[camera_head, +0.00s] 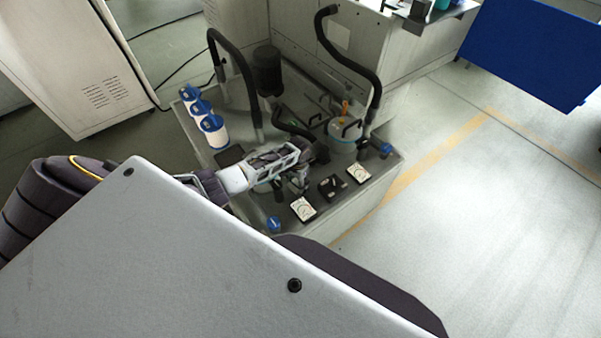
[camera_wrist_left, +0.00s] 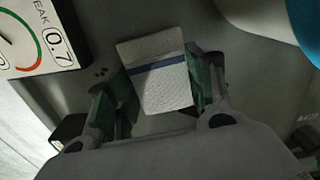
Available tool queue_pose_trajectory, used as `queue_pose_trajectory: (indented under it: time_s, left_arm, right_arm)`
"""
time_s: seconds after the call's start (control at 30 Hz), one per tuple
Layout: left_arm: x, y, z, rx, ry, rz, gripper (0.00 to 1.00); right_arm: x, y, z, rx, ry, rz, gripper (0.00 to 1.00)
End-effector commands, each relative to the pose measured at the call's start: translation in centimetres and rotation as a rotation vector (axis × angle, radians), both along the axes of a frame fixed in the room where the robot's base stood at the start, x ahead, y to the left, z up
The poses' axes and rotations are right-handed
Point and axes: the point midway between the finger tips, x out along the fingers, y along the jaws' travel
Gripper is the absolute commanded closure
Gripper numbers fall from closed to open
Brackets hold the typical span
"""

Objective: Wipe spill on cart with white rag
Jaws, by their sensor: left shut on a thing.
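In the left wrist view, a white rag (camera_wrist_left: 165,92) with a dark blue stripe sits between the green-lined fingers of my left gripper (camera_wrist_left: 160,98). The fingers are shut on it. In the head view my left gripper (camera_head: 308,165) is over the middle of the grey cart (camera_head: 388,168), among the things on it. The rag cannot be made out in the head view. I cannot make out the spill in either view; the gripper and arm hide part of the cart top. My right gripper is not in view.
White bottles with blue caps (camera_head: 213,132) line the cart's left side. A black cylinder (camera_head: 267,70), a lidded pot (camera_head: 345,142) and black hoses (camera_head: 353,66) stand behind the gripper. White-faced meters (camera_head: 303,208) and a blue-topped item (camera_head: 274,225) sit near the front edge.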

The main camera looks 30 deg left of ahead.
Motion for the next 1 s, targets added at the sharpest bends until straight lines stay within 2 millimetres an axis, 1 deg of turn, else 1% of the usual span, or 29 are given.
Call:
queue_pose_trajectory:
  time_s: [0.1, 0.23, 1.0]
  left_arm:
    - [0.25, 0.61, -0.07, 0.001, 0.0, 0.0, 0.85]
    - [0.35, 0.85, -0.02, 0.001, -0.001, 0.001, 0.85]
    - [0.45, 0.66, -0.26, 0.001, -0.001, 0.0, 0.85]
  right_arm:
    - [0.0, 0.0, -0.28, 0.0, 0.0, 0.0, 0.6]
    - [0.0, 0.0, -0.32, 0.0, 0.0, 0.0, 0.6]
    - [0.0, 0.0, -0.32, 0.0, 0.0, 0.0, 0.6]
